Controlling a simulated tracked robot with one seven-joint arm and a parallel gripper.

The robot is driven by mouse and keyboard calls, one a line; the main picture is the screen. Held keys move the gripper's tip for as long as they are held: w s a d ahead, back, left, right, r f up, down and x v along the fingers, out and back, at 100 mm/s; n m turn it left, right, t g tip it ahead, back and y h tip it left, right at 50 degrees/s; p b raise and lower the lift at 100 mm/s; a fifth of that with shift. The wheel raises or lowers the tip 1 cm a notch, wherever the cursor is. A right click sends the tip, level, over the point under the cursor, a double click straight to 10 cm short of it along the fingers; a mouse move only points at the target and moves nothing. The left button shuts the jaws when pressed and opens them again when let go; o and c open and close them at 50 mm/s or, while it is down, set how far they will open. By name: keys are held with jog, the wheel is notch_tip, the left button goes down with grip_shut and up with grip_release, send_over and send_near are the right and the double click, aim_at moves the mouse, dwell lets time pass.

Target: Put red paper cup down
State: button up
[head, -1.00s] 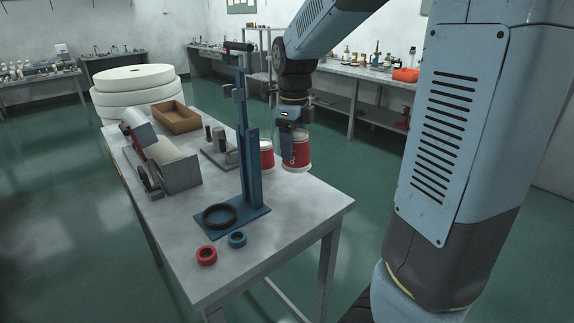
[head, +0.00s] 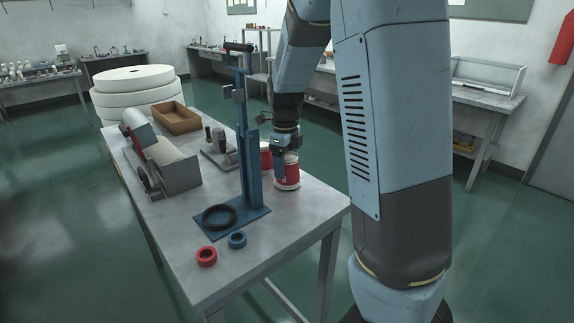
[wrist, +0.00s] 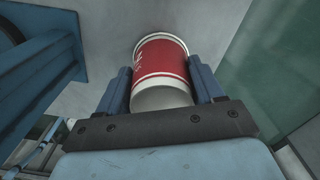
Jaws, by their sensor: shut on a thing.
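A red paper cup (head: 289,178) with white bands at its ends is between the fingers of my gripper (head: 285,150), at the right side of the workbench (head: 310,215). Its axis looks about vertical. Its lower end is at or very near the bench top; I cannot tell whether it touches. In the wrist view the cup (wrist: 165,62) sits between both blue fingers (wrist: 162,82), which are shut on it. A second red cup (head: 266,158) stands just behind and left, partly hidden by the blue stand and my gripper.
A blue stand (head: 252,180) with a black ring (head: 219,216) on its base is close left of the held cup. A red ring (head: 206,256) and a blue ring (head: 237,240) lie in front. The bench's front right corner is clear. A brown tray (head: 177,118) is at the back.

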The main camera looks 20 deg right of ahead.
jog(key=shift+f, duration=0.2)
jog(key=o, duration=1.1)
jog(key=shift+f, duration=0.1)
